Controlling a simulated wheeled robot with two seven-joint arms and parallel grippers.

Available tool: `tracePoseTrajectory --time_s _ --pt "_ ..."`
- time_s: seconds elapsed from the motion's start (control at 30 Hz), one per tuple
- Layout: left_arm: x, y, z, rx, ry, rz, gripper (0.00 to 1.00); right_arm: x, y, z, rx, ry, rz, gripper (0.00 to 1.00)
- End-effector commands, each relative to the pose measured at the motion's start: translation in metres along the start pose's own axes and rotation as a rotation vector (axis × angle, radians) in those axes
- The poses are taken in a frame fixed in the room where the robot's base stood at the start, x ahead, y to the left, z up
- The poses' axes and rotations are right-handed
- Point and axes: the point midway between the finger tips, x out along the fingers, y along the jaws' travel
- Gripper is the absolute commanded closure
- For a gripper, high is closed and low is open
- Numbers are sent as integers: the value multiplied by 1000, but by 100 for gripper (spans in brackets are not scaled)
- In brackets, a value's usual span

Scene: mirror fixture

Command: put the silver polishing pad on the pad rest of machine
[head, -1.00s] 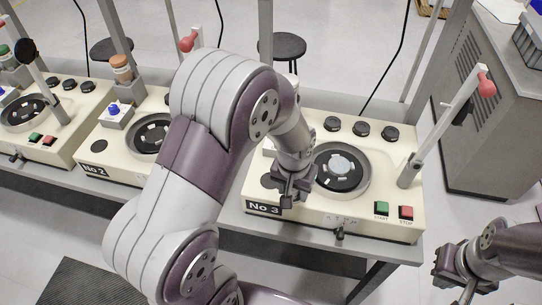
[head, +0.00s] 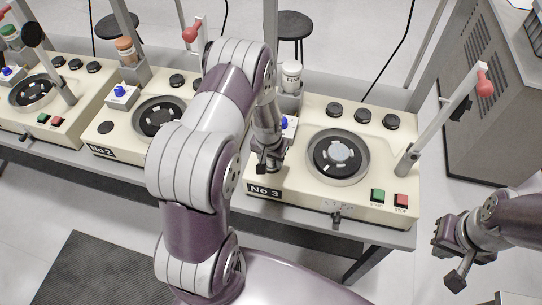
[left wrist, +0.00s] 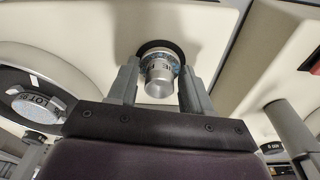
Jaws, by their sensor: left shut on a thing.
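My left gripper (head: 268,160) is low over the left part of the machine marked No 3 (head: 310,190). In the left wrist view, its two fingers (left wrist: 160,92) are shut on the silver polishing pad (left wrist: 159,76), a shiny round knob with a bluish rim. The pad is lined up over the black round pad rest (left wrist: 158,44), whose edge shows around it. I cannot tell whether they touch. In the head view my gripper hides both. My right gripper (head: 452,262) hangs at the lower right, away from the machines; its jaw opening is unclear.
The machine's round bowl (head: 338,155) with a light disc is right of my left gripper. A blue-knobbed box (head: 288,126) and a white bottle (head: 291,77) stand behind it. A red-ended lever (head: 485,84) rises at right. Machine No 2 (head: 130,135) is to the left.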

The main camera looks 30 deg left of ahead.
Motion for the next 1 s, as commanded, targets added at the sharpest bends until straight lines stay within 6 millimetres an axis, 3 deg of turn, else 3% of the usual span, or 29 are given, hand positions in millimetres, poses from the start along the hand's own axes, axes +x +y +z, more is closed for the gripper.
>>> tracePoseTrajectory --time_s 0.23,0.27,0.3,0.33,0.57,0.73,1.0 --pt "4 0 0 0 0 0 85 4 0 0 0 0 0 100" --pt "2 0 0 0 0 0 41 3 0 0 0 0 0 100" --pt "2 0 0 0 0 0 28 2 0 0 0 0 0 100" --pt "2 0 0 0 0 0 25 2 0 0 0 0 0 100" --pt "2 0 0 0 0 0 25 2 0 0 0 0 0 100" --pt "-10 0 -1 0 2 0 25 4 0 0 0 0 0 100" --pt "-78 0 -1 0 6 -1 25 20 0 2 0 0 0 100"
